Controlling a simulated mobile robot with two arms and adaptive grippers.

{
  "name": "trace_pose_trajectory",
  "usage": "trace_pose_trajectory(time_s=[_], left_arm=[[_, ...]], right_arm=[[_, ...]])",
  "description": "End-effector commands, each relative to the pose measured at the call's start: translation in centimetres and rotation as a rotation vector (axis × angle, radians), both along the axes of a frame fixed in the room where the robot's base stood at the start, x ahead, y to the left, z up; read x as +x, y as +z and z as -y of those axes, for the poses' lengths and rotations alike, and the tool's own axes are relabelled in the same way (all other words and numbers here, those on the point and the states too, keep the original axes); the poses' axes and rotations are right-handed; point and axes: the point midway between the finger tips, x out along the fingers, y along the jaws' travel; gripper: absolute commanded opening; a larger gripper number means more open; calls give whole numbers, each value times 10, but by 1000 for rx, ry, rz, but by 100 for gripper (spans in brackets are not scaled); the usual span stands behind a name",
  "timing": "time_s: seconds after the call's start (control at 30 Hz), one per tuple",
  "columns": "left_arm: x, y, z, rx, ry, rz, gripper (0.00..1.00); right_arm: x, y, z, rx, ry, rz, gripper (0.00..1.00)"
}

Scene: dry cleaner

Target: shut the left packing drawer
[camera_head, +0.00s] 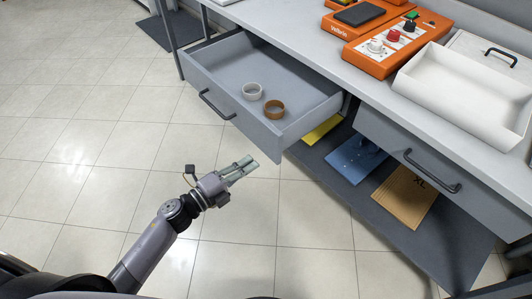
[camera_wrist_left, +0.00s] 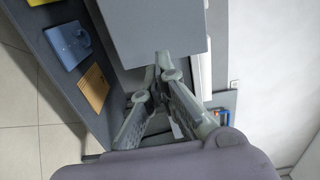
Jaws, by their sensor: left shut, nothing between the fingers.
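The left packing drawer (camera_head: 240,112) is grey and stands pulled out from under the counter, with a dark bar handle (camera_head: 215,104) on its front. My right gripper is not in view.
The right drawer (camera_head: 430,168) appears closed. A low shelf (camera_head: 410,238) holds yellow, blue (camera_head: 355,158) and brown (camera_head: 404,196) flat packages. The counter carries an orange device (camera_head: 395,45) and a white tray (camera_head: 462,98).

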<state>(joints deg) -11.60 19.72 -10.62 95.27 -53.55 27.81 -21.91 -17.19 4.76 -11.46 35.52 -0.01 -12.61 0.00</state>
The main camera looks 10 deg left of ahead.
Motion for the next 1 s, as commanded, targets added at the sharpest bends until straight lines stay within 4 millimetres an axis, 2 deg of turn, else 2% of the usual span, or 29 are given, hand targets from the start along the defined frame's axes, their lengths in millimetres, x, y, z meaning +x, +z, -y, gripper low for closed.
trace_pose_trajectory(time_s=[0.1,0.33,1.0], left_arm=[[21,1,16,-2,0,3,0],[45,0,35,-2,2,0,0],[54,0,42,-2,1,-1,0]], right_arm=[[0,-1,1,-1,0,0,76],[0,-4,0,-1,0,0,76],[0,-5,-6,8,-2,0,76]])
